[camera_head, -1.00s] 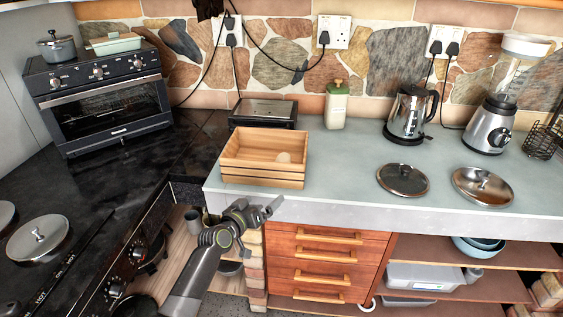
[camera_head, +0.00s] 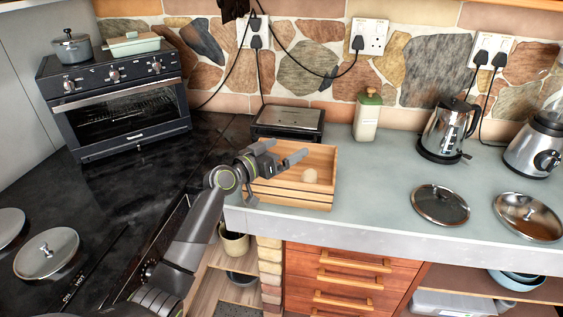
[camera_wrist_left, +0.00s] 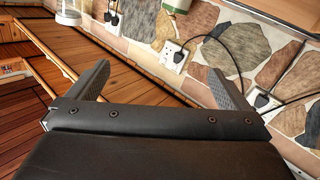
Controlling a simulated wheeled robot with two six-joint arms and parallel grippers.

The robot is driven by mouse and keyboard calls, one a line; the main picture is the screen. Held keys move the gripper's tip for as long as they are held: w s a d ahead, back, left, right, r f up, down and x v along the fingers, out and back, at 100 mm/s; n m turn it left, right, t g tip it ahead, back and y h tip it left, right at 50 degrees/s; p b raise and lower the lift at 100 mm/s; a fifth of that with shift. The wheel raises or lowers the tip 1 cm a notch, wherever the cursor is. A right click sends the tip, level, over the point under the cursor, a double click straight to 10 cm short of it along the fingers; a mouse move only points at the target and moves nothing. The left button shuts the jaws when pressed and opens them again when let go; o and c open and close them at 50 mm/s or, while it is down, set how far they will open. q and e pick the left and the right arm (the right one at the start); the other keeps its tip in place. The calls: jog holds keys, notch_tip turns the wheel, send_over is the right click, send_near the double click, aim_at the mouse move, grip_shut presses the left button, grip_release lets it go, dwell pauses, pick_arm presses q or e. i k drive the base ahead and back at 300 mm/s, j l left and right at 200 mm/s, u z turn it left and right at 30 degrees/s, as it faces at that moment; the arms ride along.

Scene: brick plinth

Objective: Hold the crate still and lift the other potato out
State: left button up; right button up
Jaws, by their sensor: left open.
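The wooden crate (camera_head: 290,194) stands on the pale counter near its left front corner. One pale, round potato (camera_head: 310,176) lies inside it, toward the right. My left gripper (camera_head: 284,152) is open and empty, over the crate's left part in the head view, and its arm hides the crate's left end. The potato is to the right of and below the fingertips, apart from them. In the left wrist view the two fingers (camera_wrist_left: 163,84) are spread wide with nothing between them, and wooden boards fill the area to their left. My right gripper is not in view.
A dark flat-topped appliance (camera_head: 288,122) stands behind the crate. The counter right of the crate is clear. A toaster oven (camera_head: 120,100) stands at the left.

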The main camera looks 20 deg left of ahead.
aim_at(310, 175)
jog(key=i+j+u, duration=0.25)
jog(key=i+j, duration=0.35)
jog(key=i, duration=0.15)
jog(key=k+z, duration=0.1)
